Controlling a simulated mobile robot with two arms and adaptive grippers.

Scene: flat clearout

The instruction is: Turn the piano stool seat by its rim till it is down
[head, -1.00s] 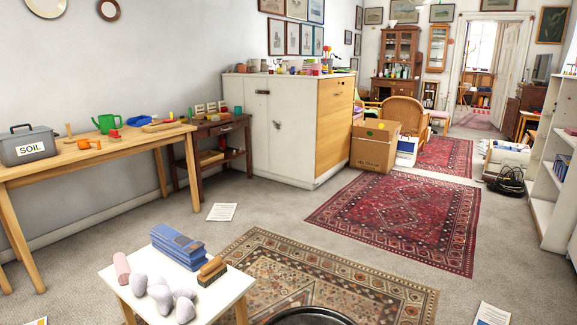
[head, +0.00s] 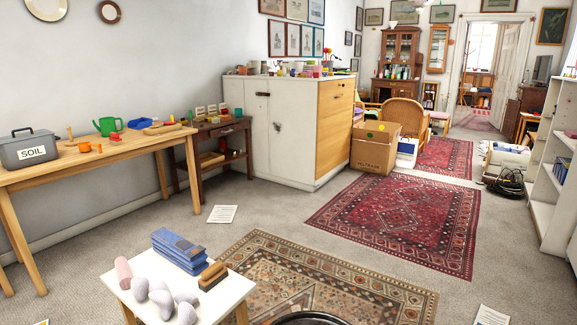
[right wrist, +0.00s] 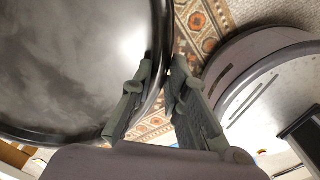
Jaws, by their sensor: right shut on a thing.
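The piano stool's round, dark, glossy seat (right wrist: 75,65) fills the upper left of the right wrist view. In the head view only the far arc of its rim (head: 310,317) shows at the bottom edge. My right gripper (right wrist: 162,75) has one finger on each side of the rim and is shut on it. The stool's legs and screw are hidden, so the seat's height above its base cannot be told. My right gripper does not show in the head view, and my left gripper is in neither view.
A patterned rug (head: 330,275) lies beyond the seat. Sheets of paper (head: 222,214) lie on the floor. The red rug (head: 400,215) farther back is clear.

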